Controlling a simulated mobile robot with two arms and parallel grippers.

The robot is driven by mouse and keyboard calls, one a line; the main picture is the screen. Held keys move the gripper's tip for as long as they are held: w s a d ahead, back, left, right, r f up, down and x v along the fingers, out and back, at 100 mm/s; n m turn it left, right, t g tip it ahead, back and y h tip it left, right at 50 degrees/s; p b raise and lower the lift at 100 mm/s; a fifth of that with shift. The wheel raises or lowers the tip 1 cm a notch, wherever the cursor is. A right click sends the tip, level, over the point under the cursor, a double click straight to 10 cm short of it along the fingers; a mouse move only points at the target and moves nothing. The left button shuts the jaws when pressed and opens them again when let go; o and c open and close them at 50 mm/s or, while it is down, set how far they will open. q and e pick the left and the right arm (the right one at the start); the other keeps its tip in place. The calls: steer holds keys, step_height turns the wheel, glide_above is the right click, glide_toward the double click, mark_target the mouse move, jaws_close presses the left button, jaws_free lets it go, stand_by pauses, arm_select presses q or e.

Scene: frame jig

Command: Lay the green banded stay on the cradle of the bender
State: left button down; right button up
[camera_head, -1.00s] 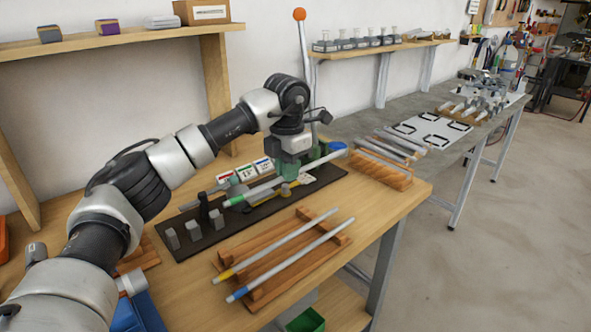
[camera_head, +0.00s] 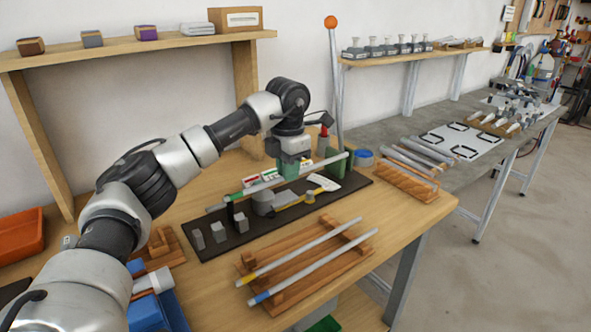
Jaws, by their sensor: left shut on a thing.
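My left gripper (camera_head: 289,172) is shut on the green banded stay (camera_head: 318,167), a long grey rod with a green band (camera_head: 236,196) near its left end. The stay lies slantwise over the bender, whose dark base plate (camera_head: 215,245) carries grey blocks, a black post and a round grey die (camera_head: 263,203). The bender's tall lever (camera_head: 336,90) ends in an orange ball. I cannot tell whether the stay touches the cradle; the gripper and posts hide part of that area. My right gripper is not in view.
A wooden rack (camera_head: 345,251) in front holds a yellow banded stay (camera_head: 300,252) and a blue banded stay (camera_head: 312,264). A wooden block rack with grey rods (camera_head: 408,183) stands to the right. Blue tape (camera_head: 364,157) lies behind. An orange bin (camera_head: 20,234) is at left.

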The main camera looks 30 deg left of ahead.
arm_select(q)
steer(key=s+a+p, duration=0.1)
steer(key=a+p, duration=0.1)
steer(key=a, duration=0.5)
steer(key=shift+r, duration=0.4)
steer(key=shift+s+a, duration=0.1)
stand_by(0.5)
